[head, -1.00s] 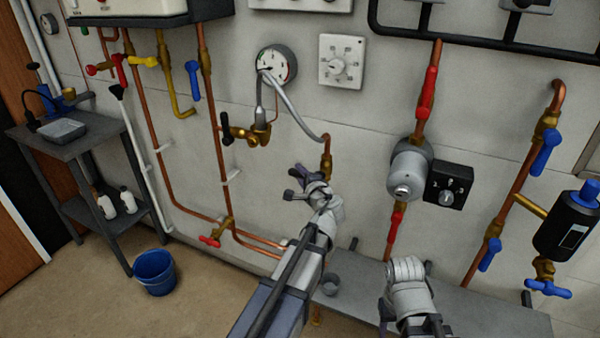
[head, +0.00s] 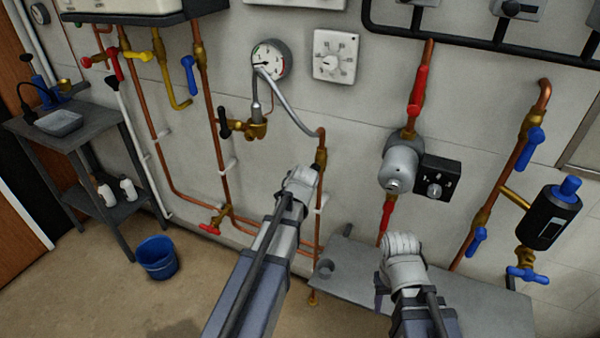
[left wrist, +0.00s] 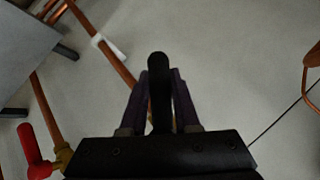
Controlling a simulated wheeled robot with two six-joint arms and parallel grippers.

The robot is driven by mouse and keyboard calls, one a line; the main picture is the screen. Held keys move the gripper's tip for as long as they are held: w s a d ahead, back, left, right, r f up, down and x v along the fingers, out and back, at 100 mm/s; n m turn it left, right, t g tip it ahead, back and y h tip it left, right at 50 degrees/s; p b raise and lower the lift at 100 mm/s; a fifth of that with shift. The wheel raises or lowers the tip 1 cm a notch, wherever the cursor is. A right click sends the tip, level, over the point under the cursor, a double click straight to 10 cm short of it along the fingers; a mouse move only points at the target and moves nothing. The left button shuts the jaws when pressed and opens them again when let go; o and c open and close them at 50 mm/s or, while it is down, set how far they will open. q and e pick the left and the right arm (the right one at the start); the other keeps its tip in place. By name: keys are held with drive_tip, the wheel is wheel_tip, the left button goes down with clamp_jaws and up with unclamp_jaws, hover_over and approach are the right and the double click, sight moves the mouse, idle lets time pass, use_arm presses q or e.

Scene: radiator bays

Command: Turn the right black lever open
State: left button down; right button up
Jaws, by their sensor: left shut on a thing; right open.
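The right black lever (left wrist: 160,95) shows upright between the two purple fingers of my left gripper (left wrist: 160,88) in the left wrist view. The gripper is shut on it. In the head view my left wrist hides this lever and the fingers, just below the brass fitting (head: 321,157) at the lower end of the braided hose (head: 295,112). Another black lever (head: 225,122) sits on the brass valve at the hose's left end. My right gripper (head: 381,290) is open over the grey bench, mostly hidden by its own wrist, and apart from any valve.
A grey bench (head: 470,290) runs under the pipes at right. A grey pump (head: 398,168) with red levers and a black filter (head: 552,217) with blue levers are on the right. A blue bucket (head: 157,258) stands on the floor at left.

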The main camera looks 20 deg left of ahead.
use_arm(q)
drive_tip(key=shift+s+d+f+n+g+h, duration=0.1)
drive_tip(key=shift+d+f+n+g+h, duration=0.1)
drive_tip(key=shift+d+n+h, duration=0.55)
drive_tip(key=shift+s+d+f+n+g+h, duration=0.1)
drive_tip(key=shift+d+f+n+h, duration=0.25)
drive_tip(key=shift+h, duration=0.75)
drive_tip(key=shift+s+d+f+n+g+h, duration=0.1)
drive_tip(key=shift+d+n+h, duration=0.3)
drive_tip(key=shift+d+h, duration=0.45)
drive_tip(key=c, duration=0.7)
unclamp_jaws()
drive_tip(key=shift+w+a, duration=0.1)
drive_tip(key=shift+o, duration=0.2)
drive_tip(key=shift+r, duration=0.15)
drive_tip(key=p+v, duration=0.5)
drive_tip(key=v, duration=0.2)
drive_tip(key=shift+s, duration=0.3)
drive_tip(key=shift+a+r, duration=0.15)
drive_tip(key=shift+a, duration=0.05)
